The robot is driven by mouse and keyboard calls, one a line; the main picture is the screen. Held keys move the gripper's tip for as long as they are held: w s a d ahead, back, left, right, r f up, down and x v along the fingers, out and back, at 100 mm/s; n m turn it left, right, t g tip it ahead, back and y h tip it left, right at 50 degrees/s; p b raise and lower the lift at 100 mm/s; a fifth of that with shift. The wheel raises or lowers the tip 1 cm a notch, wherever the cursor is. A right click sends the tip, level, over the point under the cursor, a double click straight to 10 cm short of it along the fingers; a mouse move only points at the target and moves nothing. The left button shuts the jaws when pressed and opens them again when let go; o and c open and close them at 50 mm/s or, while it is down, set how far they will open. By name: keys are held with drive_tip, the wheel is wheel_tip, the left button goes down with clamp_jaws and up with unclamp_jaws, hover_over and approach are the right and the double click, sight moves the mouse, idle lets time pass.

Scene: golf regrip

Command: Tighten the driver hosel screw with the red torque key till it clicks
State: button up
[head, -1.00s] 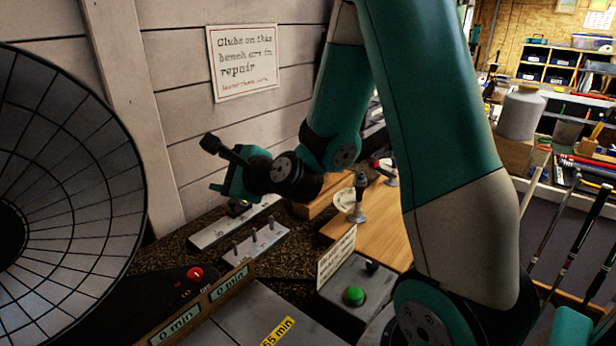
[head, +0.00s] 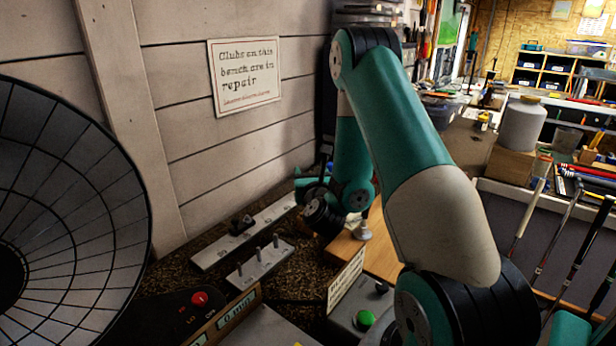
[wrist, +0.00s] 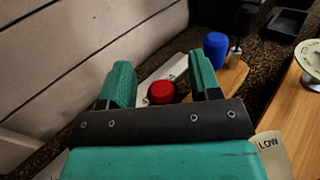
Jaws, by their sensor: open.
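A red round-topped piece (wrist: 161,92), which looks like the red torque key seen from above, stands at a pale metal plate in the wrist view. My gripper (wrist: 163,68) is open, with one teal finger on each side of the red piece and nothing visibly gripped. Whether a finger touches it I cannot tell. In the head view my gripper (head: 312,183) is beyond the metal racks, partly hidden by my own wrist. The red piece is hidden there. I cannot make out the driver head or its hosel screw in either view.
A blue cylinder (wrist: 215,50) and a black-handled tool (wrist: 244,20) stand close beyond the right finger. A dial (wrist: 312,62) is at the right.

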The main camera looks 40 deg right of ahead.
drive_tip(key=shift+w+d, duration=0.2)
drive_tip(key=shift+w, duration=0.15)
drive_tip(key=shift+s+d, duration=0.1)
drive_tip(key=shift+d, duration=0.05)
drive_tip(key=c, duration=1)
